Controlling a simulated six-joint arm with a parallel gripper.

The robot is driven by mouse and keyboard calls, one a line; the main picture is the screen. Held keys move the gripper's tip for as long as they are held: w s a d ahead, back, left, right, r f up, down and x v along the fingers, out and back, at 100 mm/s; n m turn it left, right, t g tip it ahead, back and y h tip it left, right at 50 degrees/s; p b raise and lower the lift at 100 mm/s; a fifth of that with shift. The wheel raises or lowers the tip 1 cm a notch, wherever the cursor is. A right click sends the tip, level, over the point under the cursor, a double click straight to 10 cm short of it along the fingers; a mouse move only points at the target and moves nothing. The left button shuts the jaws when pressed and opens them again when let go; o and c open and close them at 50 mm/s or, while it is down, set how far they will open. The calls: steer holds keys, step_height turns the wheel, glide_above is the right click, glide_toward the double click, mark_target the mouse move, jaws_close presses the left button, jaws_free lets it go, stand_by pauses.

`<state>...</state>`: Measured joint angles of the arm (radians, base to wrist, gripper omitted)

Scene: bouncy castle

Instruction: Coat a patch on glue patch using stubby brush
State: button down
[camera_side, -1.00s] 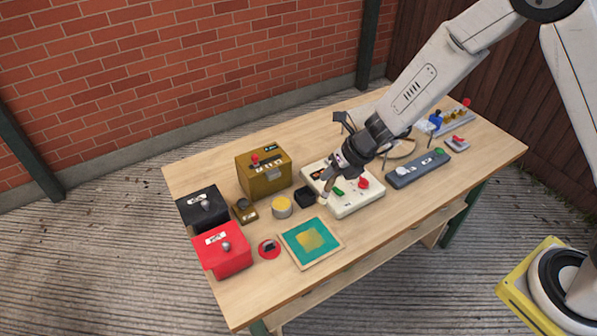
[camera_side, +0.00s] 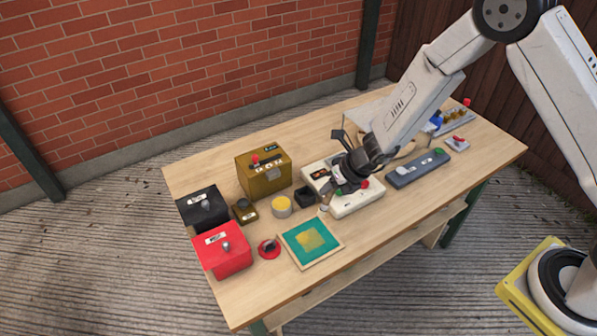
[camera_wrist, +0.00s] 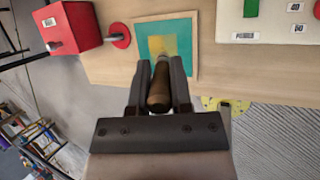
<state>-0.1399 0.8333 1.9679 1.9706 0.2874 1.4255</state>
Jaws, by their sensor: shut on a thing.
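The glue patch is a teal board with a yellow square and a wooden frame (camera_side: 311,242), lying flat near the table's front edge. It also shows in the wrist view (camera_wrist: 189,35), beyond my fingertips. My gripper (camera_side: 332,190) is over the left part of the white control box, to the right of and behind the board. In the wrist view my gripper (camera_wrist: 160,72) is shut on a brown, round-handled tool, the stubby brush (camera_wrist: 158,92).
A yellow-topped tin (camera_side: 281,206) and a small black box (camera_side: 305,196) stand behind the board. A red box (camera_side: 222,250) and a red disc with a dark knob (camera_side: 269,249) are to its left. The white control box (camera_side: 357,204) lies under my gripper.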

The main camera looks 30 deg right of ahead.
steer(key=shift+r, duration=0.4)
steer(key=shift+f, duration=0.15)
